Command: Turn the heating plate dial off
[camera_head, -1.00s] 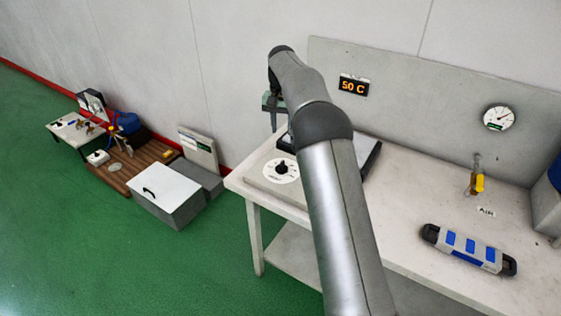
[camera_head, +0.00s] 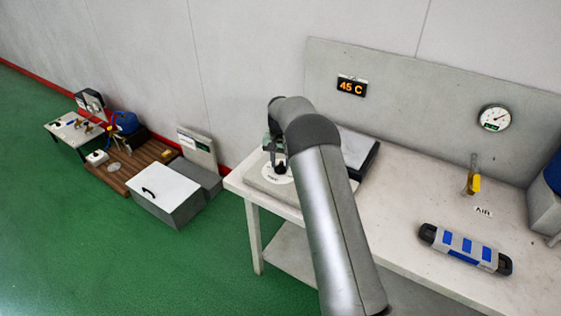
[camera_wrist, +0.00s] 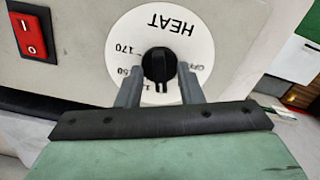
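The heating plate dial is a black knob (camera_wrist: 159,66) on a white round scale (camera_wrist: 185,30) marked HEAT in the wrist view. Its numbers and lettering are partly covered by my fingers. In the head view the knob (camera_head: 280,167) sits on the front left corner of the bench, partly behind my gripper. My gripper (camera_wrist: 159,72) is open, with one finger on each side of the knob. Whether either finger touches it I cannot tell. The wall display (camera_head: 352,87) reads 45 C.
A red rocker switch (camera_wrist: 31,37) is beside the dial in the wrist view. A blue-grey tool (camera_head: 465,248), a yellow-handled valve (camera_head: 472,181) and a gauge (camera_head: 495,118) are to the right. The bench (camera_head: 410,190) middle is clear.

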